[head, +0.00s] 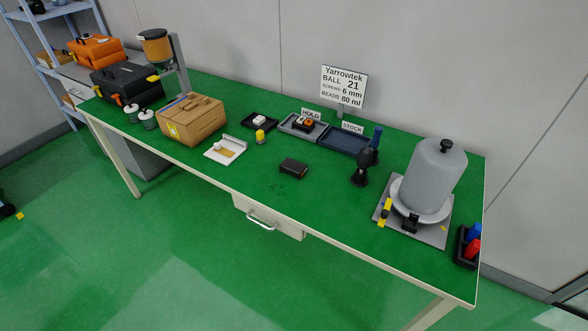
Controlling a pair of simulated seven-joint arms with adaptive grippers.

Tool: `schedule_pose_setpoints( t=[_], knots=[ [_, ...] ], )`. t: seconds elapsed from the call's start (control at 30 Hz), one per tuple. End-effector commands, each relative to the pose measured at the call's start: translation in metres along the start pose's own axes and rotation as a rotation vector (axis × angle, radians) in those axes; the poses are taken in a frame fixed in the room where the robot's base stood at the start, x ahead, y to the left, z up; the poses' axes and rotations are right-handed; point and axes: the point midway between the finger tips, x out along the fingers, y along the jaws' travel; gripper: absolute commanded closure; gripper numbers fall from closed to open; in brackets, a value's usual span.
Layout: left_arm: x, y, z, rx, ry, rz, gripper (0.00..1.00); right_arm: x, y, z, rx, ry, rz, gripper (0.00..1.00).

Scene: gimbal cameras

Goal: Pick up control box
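No thing is labelled as a control box. One small black box (293,168) lies flat near the front middle of the green table (245,195), with free table around it. Another small dark box with orange and white parts (304,123) sits in the grey tray (290,127) behind the HOLD sign (311,114). I cannot tell for sure which is the control box. Neither of my grippers shows in the head view, so nothing is seen held.
A cardboard box (192,119), black case (127,86) and bead dispenser (156,45) stand left. A grey vacuum chamber (433,178), black stand (361,170) and red-blue holder (467,246) stand right. The empty STOCK tray (342,140) is at the back.

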Motion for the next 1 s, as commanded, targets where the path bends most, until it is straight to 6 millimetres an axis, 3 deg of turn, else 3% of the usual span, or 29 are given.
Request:
schedule_pose_setpoints(
  t=[0.27,0.3,0.73,1.0],
  knots=[
    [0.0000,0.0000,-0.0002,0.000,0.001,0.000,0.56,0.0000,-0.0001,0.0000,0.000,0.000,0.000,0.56],
    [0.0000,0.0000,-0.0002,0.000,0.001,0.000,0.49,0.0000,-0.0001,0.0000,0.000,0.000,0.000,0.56],
    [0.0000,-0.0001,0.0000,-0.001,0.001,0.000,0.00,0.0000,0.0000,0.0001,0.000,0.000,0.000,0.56],
    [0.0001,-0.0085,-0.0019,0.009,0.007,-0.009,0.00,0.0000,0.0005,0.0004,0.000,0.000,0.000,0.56]
  ],
)
